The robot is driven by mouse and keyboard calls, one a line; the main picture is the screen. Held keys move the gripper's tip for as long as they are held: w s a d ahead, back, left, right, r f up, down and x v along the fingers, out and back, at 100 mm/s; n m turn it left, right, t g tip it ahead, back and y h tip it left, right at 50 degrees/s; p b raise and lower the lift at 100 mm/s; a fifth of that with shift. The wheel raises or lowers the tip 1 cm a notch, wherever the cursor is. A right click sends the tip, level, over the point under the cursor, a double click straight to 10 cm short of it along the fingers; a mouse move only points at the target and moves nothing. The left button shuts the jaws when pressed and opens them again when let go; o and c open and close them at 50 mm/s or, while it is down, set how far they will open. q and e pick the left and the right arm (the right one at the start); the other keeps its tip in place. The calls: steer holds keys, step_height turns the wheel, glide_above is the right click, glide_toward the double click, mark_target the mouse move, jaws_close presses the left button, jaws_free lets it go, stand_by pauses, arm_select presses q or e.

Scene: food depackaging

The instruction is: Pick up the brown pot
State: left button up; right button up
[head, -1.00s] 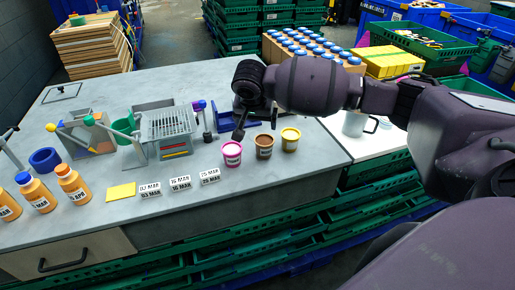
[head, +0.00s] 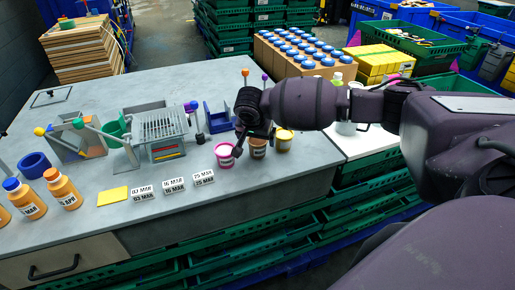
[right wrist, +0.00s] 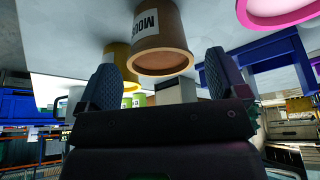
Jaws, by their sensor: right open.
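The brown pot (head: 257,150) stands on the grey table between a pink pot (head: 224,157) on its left and a yellow pot (head: 284,141) on its right. The arm partly covers its top in the head view. My right gripper (head: 254,134) is over it. In the right wrist view the brown pot (right wrist: 160,45) appears upside down, with a label, ahead of the two open, empty fingers (right wrist: 160,80) and roughly centred between them. The yellow pot (right wrist: 118,60) and pink pot (right wrist: 275,10) lie to either side. My left gripper is not in view.
Date cards (head: 173,186) and a yellow pad (head: 112,196) lie left of the pots. A blue holder (head: 217,118) stands behind them. Orange bottles (head: 62,189) are at the far left. The table's front edge is close to the pots.

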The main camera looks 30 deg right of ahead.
steer(key=shift+x, duration=1.1)
steer(key=c, duration=0.9)
steer(key=shift+r, duration=0.1)
steer(key=shift+c, duration=0.2)
